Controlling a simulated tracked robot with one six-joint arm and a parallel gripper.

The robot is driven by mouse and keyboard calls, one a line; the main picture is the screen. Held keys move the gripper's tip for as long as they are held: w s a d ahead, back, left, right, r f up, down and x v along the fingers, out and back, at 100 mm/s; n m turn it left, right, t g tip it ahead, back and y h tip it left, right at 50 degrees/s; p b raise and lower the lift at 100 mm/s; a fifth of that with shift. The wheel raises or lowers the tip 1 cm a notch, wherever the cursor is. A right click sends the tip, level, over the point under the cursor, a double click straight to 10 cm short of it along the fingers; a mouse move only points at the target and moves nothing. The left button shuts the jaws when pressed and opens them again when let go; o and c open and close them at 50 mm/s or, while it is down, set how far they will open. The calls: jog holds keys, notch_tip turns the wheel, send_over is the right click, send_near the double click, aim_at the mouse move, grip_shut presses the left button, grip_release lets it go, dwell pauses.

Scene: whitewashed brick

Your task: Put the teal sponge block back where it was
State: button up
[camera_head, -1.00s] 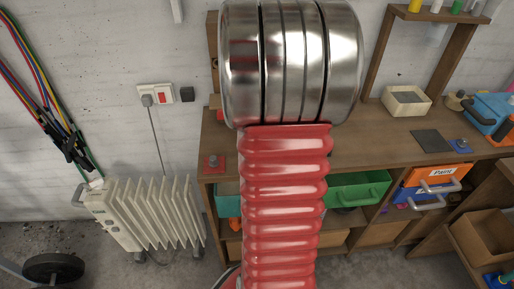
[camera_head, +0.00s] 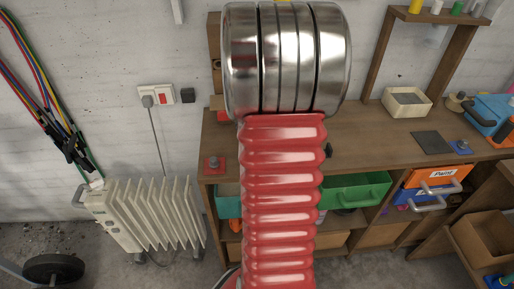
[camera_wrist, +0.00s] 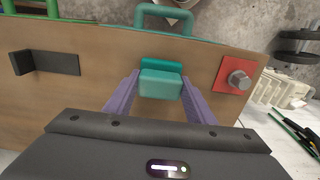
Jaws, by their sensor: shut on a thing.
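The teal sponge block (camera_wrist: 160,86) is in the wrist view, between the two purple fingers of my gripper (camera_wrist: 160,80). The fingers are shut on it from left and right. A darker teal strip (camera_wrist: 161,65) shows just beyond the block; I cannot tell if it is part of the block or a separate thing. The block is over the brown wooden bench top (camera_wrist: 90,70); I cannot tell if it touches it. In the head view my own arm hides the gripper and the block.
A red square with a bolt (camera_wrist: 233,78) lies on the bench, right of the block in the wrist view. A black bracket (camera_wrist: 45,62) is to the left. A teal drawer handle (camera_wrist: 165,10) is beyond the bench edge. In the head view a green drawer (camera_head: 358,190) stands open.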

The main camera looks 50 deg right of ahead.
jog(key=shift+f, duration=0.1)
jog(key=o, duration=1)
notch_tip(320, 180, up, 12)
dwell(0.9)
